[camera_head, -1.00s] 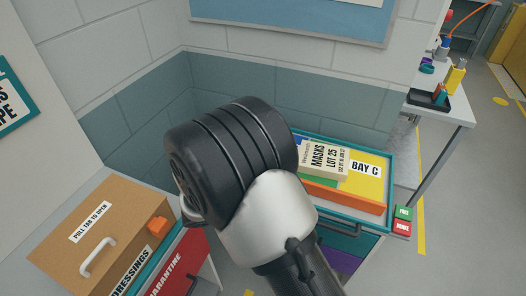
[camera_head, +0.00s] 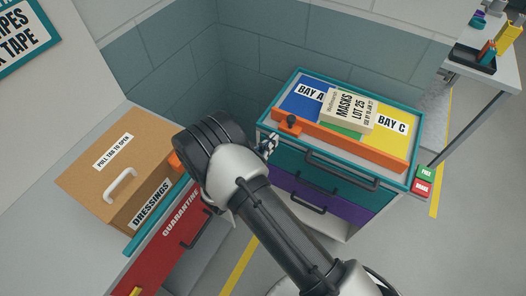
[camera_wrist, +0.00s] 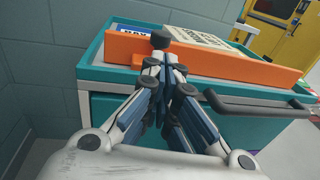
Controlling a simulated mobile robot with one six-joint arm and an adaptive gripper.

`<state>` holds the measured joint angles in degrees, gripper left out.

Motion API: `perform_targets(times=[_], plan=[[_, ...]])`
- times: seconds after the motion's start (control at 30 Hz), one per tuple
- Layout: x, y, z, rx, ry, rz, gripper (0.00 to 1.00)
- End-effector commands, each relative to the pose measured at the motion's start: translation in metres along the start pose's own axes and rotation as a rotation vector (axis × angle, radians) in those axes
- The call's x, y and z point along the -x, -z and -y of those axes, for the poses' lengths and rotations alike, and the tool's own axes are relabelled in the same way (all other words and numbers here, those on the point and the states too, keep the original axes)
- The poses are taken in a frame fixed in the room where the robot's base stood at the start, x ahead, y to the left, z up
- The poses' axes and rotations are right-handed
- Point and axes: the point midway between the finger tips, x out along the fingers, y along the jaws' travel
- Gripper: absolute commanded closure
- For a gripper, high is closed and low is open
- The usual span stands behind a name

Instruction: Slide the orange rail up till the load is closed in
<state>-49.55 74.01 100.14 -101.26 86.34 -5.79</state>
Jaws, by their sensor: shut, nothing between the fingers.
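The orange rail (camera_head: 340,140) stands along the near side of the teal-rimmed tray (camera_head: 412,126) on top of the cabinet. A dark knob (camera_head: 290,123) sits at its left end. The load, a cream MASKS LOT 25 box (camera_head: 347,108), lies behind the rail, over the green middle bay. My gripper (camera_head: 270,144) is shut and empty, just in front of the knob end. In the wrist view my gripper (camera_wrist: 166,62) points at the rail (camera_wrist: 215,62), just below the knob (camera_wrist: 160,39). I cannot tell whether it touches.
BAY A (camera_head: 303,95) is blue and BAY C (camera_head: 390,128) yellow. A black drawer handle (camera_wrist: 255,106) juts out near my gripper's right side. A DRESSINGS carton (camera_head: 118,172) and red QUARANTINE drawer (camera_head: 172,245) stand left. Block walls close in behind the cabinet.

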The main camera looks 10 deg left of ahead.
Motion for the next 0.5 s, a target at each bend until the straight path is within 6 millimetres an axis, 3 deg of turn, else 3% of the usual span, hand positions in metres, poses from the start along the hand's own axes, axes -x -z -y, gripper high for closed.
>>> perform_targets(times=[0.2,0.5], plan=[[-0.044,0.001,0.001,-0.003,0.004,0.001,1.00],[-0.069,0.000,0.000,-0.001,0.001,0.000,1.00]])
